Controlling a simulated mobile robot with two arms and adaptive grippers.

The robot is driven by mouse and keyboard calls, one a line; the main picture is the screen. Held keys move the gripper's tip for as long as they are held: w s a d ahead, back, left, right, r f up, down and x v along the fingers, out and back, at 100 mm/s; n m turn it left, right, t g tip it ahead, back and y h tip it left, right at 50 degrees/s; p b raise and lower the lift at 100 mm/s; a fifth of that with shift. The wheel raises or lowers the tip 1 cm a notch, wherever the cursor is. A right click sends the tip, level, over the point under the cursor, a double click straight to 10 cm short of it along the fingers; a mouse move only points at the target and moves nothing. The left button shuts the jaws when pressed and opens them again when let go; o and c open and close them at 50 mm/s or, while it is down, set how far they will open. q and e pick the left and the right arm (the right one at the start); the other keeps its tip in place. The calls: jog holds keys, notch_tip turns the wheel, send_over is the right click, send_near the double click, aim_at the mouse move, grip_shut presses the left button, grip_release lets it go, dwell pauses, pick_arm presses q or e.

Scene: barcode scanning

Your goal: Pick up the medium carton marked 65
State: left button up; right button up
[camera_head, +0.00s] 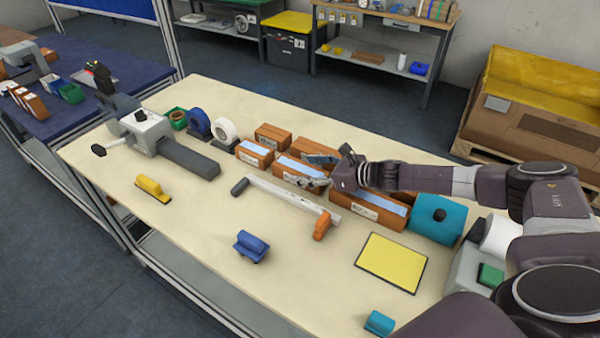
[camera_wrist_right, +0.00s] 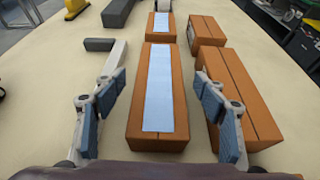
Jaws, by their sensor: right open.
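A brown medium carton (camera_head: 290,167) with a pale blue strip along its top lies in the row on the table. In the right wrist view, this carton (camera_wrist_right: 140,118) lies lengthwise between my right gripper's two fingers. My right gripper (camera_head: 320,170) is open at the carton's near-arm end, one finger on each side, and I see no clear contact. The right finger overlaps a second brown carton (camera_wrist_right: 245,75) beside it. The carton's white label is too small to read, so I cannot confirm the 65. My left gripper is not in view.
A smaller carton (camera_head: 252,148) and a larger one (camera_head: 375,212) stand in the same row. A white bar (camera_head: 290,200) lies in front. A teal box (camera_head: 440,222) stands right of the cartons.

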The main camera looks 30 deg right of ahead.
jog(key=shift+c, duration=0.4)
jog(key=c, duration=1.5)
jog(key=shift+r, duration=0.1)
